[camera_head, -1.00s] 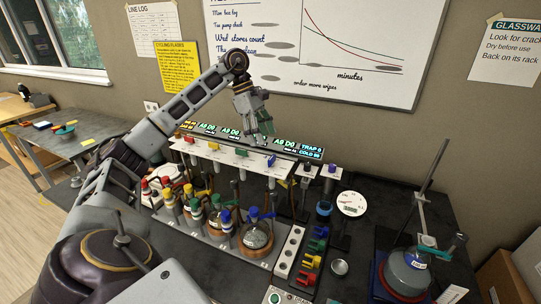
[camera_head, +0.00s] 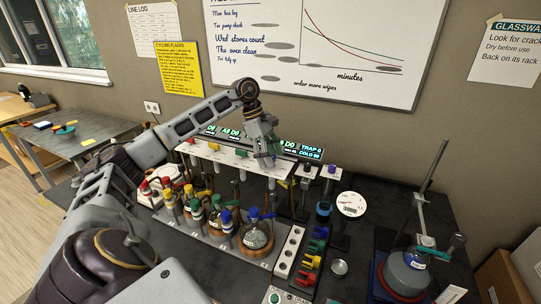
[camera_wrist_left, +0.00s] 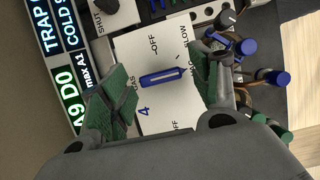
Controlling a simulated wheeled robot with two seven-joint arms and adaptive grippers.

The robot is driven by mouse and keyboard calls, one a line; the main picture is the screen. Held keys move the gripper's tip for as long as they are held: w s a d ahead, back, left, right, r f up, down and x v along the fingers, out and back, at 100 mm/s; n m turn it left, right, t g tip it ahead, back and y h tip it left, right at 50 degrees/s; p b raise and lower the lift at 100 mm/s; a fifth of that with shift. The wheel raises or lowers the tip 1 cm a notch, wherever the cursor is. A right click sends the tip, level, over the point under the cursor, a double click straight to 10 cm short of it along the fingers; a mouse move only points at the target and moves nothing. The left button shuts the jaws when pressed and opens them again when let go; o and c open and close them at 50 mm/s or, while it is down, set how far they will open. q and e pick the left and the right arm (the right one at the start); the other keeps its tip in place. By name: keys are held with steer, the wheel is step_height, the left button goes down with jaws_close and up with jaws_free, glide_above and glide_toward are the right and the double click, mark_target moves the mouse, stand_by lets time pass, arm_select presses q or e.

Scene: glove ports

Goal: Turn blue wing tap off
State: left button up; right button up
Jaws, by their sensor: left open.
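The blue wing tap (camera_wrist_left: 163,77) lies on a white plate (camera_wrist_left: 160,110) marked 4 in the left wrist view. Its long bar runs across the picture, one end toward the lettering at left, the other toward the lettering at right. OFF is printed above it and partly below. My left gripper (camera_wrist_left: 157,87) is open, its green pads on either side of the bar with gaps between. In the head view my left gripper (camera_head: 269,152) is over the right part of the white tap panel (camera_head: 225,156) and largely hides the blue tap. My right gripper is not in view.
Red (camera_head: 190,140), yellow (camera_head: 213,146) and green (camera_head: 241,153) taps stand left along the panel. Lit displays (camera_head: 309,153) run behind it. Flasks with coloured caps, including a blue-capped one (camera_head: 256,235), stand in front.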

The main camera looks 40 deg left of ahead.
arm_select(q)
steer(key=c, duration=1)
